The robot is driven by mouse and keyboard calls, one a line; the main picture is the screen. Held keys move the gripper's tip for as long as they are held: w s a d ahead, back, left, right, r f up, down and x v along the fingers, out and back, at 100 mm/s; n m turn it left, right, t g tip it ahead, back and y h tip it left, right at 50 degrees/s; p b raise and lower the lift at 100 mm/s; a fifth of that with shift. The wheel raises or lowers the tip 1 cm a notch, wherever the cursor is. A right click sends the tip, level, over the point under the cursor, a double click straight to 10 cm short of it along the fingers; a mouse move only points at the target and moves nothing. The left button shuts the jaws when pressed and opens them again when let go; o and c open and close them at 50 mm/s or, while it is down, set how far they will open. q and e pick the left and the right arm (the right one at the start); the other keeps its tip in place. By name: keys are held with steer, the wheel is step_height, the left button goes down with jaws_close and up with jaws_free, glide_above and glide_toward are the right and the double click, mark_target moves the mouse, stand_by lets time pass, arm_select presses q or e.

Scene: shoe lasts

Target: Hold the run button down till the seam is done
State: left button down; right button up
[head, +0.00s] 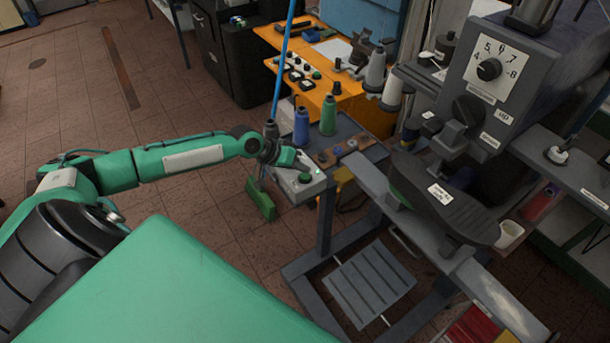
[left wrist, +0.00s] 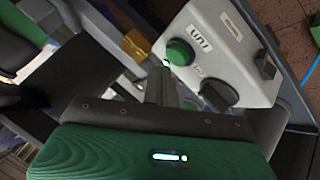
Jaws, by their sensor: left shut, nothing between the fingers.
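The grey control box (head: 301,187) hangs at the left end of the sewing machine's bench. In the left wrist view the box (left wrist: 235,45) shows a green button (left wrist: 181,52) by a label that seems to read RUN, a black button (left wrist: 217,93) and a small lit green lamp (left wrist: 166,63). My left gripper (head: 290,160) is shut and empty, over the box. Its fingertips (left wrist: 158,80) show close beside the green button; I cannot tell whether they touch it. My right gripper is out of view.
Blue (head: 301,127) and green (head: 328,115) thread cones stand on the bench just behind the box. A blue pole (head: 283,65) rises beside my left gripper. An orange table (head: 315,98) stands behind.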

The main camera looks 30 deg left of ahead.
arm_select(q)
steer(key=shift+f, duration=0.1)
stand_by(0.6)
steer(key=shift+f, duration=0.35)
